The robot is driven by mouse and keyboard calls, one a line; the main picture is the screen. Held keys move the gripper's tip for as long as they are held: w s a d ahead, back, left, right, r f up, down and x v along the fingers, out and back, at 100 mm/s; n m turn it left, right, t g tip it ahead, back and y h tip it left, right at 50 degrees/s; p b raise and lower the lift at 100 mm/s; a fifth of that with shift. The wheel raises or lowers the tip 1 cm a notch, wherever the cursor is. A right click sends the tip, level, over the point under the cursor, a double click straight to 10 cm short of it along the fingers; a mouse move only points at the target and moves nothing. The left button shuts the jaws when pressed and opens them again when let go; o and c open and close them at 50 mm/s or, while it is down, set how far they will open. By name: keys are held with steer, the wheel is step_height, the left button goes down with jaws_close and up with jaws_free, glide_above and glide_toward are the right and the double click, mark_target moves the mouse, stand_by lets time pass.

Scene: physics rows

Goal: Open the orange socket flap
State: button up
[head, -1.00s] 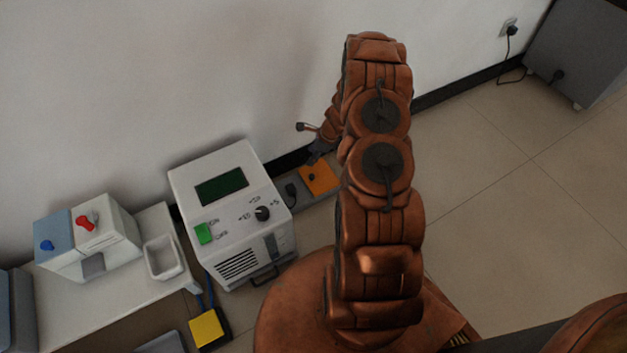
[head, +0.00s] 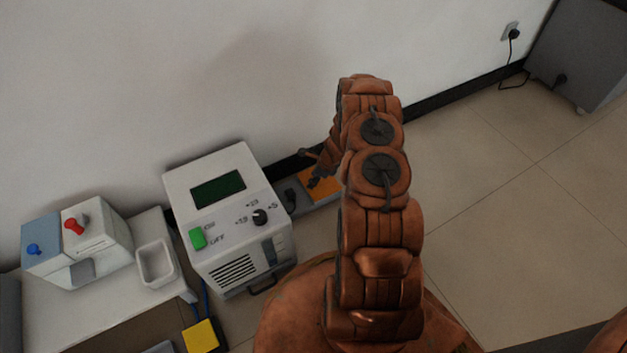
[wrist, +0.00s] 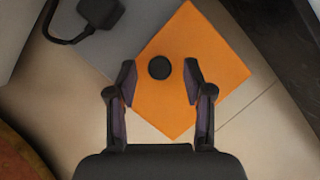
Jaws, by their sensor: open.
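The orange socket flap (wrist: 200,52) is a flat square with a round black knob (wrist: 159,68) near its upper left part in the wrist view. My gripper (wrist: 160,82) is open, its two fingers on either side of the knob, over the flap. I cannot tell whether the fingers touch it. In the head view the orange flap (head: 322,187) lies low by the wall, partly covered by my gripper (head: 313,183). The flap looks shut and flat; what is under it is hidden.
A grey base (wrist: 130,40) with a black plug (wrist: 100,12) adjoins the flap. A white device (head: 228,215) with a screen stands left of it. A dark baseboard (head: 440,97) runs along the wall. The tiled floor to the right is clear.

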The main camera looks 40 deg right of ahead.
steer(key=shift+f, duration=0.15)
jaws_close()
stand_by(0.4)
